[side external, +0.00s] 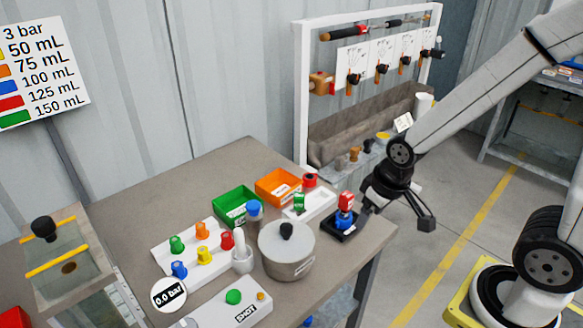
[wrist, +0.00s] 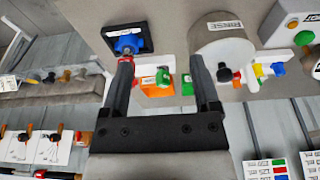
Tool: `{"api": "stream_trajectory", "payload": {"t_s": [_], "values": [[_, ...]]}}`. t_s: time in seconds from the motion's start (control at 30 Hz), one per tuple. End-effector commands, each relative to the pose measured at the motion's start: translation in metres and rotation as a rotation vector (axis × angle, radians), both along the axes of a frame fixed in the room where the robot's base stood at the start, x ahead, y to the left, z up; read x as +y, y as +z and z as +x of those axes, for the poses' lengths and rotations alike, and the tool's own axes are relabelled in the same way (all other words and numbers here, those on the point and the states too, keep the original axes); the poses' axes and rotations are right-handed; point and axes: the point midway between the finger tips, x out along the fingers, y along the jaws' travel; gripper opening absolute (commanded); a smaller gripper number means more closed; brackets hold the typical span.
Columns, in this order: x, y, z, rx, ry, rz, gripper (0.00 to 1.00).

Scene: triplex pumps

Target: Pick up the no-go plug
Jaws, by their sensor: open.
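A red block with a small pale label (side external: 345,200), which looks like the no-go plug, shows directly above a blue part (side external: 344,218) in a black square tray (side external: 349,236) at the table's right edge. Its label is too small to read. A green labelled block (side external: 299,202) stands to its left on a white stand. My gripper (side external: 395,210) is just right of the tray, open and empty. In the wrist view my gripper (wrist: 161,62) has its fingers wide apart. Red shows beside the left finger, which partly hides it. The blue part (wrist: 128,43) is beyond that finger.
A grey rinse pot (side external: 287,262) stands left of the tray. Green (side external: 232,198) and orange (side external: 272,195) bins, a red-capped piece (side external: 310,180) and several coloured plugs crowd the table. A white rack (side external: 303,100) stands behind.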

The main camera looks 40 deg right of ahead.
Motion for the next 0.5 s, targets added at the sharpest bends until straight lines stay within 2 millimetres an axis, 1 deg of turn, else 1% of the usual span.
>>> {"api": "stream_trajectory", "payload": {"t_s": [0.27, 0.37, 0.5], "values": [[0.000, 0.003, 0.000, -0.002, 0.000, 0.000, 0.79], [0.000, 0.009, 0.001, -0.004, 0.000, 0.000, 0.79], [0.000, 0.021, 0.001, -0.005, 0.000, 0.000, 0.79]]}}
